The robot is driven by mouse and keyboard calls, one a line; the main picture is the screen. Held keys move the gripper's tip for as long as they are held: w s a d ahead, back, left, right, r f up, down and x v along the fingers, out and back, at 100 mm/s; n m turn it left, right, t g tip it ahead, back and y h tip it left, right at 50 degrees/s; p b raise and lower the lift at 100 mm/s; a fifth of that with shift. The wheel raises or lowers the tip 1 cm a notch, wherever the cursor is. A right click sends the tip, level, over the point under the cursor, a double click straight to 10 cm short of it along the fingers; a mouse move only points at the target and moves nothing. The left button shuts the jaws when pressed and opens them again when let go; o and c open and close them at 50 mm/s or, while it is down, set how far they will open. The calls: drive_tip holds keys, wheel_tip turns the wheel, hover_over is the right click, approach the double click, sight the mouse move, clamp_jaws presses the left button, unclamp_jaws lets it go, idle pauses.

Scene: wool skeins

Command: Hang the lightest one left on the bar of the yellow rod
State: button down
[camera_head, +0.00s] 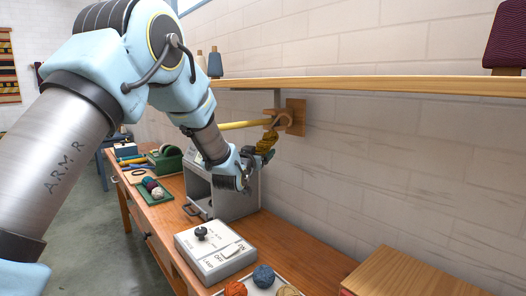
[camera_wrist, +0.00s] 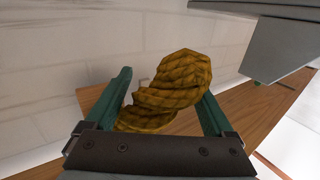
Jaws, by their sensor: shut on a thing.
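My gripper (camera_wrist: 165,118) is shut on a mustard-yellow twisted skein (camera_wrist: 177,85), which sits between its green fingers in the wrist view. In the head view the mustard skein (camera_head: 267,142) is just below the wall end of the yellow rod (camera_head: 243,125). I cannot tell whether they touch. The rod runs left from a wooden wall plate (camera_head: 296,117). A tan loop (camera_head: 282,121) shows at the rod near the plate; its details are too small to tell. Dark red, pale and green skeins lie on a green tray (camera_head: 146,197) on the bench.
A wooden shelf (camera_head: 380,85) runs above the rod. A grey open-fronted box (camera_head: 231,204) stands below my gripper. A switch box (camera_head: 215,252) and a tray with orange, blue and tan balls (camera_head: 263,277) are nearer. A wooden box (camera_head: 405,275) is at front right.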

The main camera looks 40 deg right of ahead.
sight(263, 152)
drive_tip(key=shift+s+a+r+n+t+p, duration=0.3)
drive_tip(key=shift+s+a+r+p, duration=0.25)
drive_tip(key=shift+a+r+p, duration=0.2)
drive_tip(key=shift+s+d+f+p, duration=0.1)
drive_tip(key=shift+s+f+p, duration=0.1)
drive_tip(key=shift+s, duration=0.4)
drive_tip(key=shift+s+f+p, duration=0.1)
drive_tip(key=shift+s+p, duration=0.1)
drive_tip(key=shift+s, duration=0.35)
drive_tip(key=shift+s+f+b, duration=0.35)
drive_tip(key=shift+f+b, duration=0.25)
drive_tip(key=shift+f, duration=0.15)
drive_tip(key=shift+f+b, duration=0.7)
drive_tip(key=shift+f, duration=0.05)
unclamp_jaws()
drive_tip(key=shift+s, duration=0.1)
drive_tip(key=b+v, duration=0.3)
drive_tip(key=v, duration=0.7)
drive_tip(key=shift+a+b, duration=0.35)
drive_tip(key=shift+b, duration=0.05)
drive_tip(key=shift+s+r, duration=0.1)
drive_tip(key=shift+r, duration=0.05)
